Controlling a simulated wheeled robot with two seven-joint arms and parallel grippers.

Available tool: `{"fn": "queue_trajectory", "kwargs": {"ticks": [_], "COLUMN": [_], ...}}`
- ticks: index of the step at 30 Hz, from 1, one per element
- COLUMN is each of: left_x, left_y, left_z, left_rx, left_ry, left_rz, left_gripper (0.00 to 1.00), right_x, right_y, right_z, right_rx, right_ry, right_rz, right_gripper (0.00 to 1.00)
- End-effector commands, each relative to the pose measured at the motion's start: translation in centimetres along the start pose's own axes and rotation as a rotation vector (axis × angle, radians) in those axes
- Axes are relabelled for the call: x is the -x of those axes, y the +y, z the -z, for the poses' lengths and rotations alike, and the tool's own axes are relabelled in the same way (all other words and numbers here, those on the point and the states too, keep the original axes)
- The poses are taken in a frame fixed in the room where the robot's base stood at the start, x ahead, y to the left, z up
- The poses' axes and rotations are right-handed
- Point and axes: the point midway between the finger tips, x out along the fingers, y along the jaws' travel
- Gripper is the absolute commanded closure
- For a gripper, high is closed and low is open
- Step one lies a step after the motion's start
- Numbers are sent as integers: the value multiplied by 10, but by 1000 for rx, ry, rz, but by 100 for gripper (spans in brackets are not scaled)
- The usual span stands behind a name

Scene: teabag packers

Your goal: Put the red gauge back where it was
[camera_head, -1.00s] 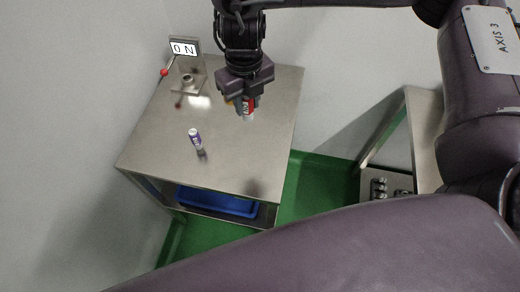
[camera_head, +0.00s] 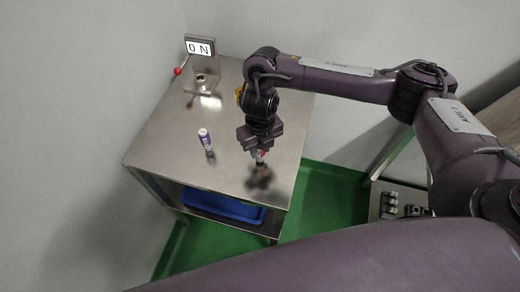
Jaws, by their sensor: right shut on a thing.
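The red gauge (camera_head: 260,156) is a small red and white piece, mostly hidden by my right gripper. My right gripper (camera_head: 260,149) points down and is shut on it, over the front right part of the steel table (camera_head: 165,140). A dark reflection lies on the table just below; I cannot tell whether the gauge touches the top. A purple and white gauge (camera_head: 205,140) stands on the table to the left of the gripper. My left gripper is not in view.
A stand with a display reading 0 N (camera_head: 200,47) and a red-knobbed lever (camera_head: 177,71) is at the back left. A yellow thing (camera_head: 239,95) is partly hidden behind my right arm. A blue bin (camera_head: 222,206) sits below the tabletop. The front left top is clear.

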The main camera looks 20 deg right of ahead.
Motion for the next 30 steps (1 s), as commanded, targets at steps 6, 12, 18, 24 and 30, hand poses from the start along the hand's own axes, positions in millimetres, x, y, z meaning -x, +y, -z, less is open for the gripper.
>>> {"fn": "queue_trajectory", "kwargs": {"ticks": [6, 12, 18, 24, 30], "left_x": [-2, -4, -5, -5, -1], "left_y": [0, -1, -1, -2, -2], "left_z": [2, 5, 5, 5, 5], "left_rx": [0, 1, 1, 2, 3], "left_ry": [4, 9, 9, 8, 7], "left_rz": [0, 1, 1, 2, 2], "left_gripper": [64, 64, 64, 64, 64], "right_x": [-8, -10, -12, -11, -6], "right_y": [0, 0, 0, 0, 0], "right_z": [-1, 0, 0, 0, 0], "right_rx": [0, 0, 0, 0, 0], "right_ry": [-2, -1, -1, -1, -1], "right_rz": [0, 0, 0, 0, 0], "right_gripper": [96, 96, 57, 51, 51]}}
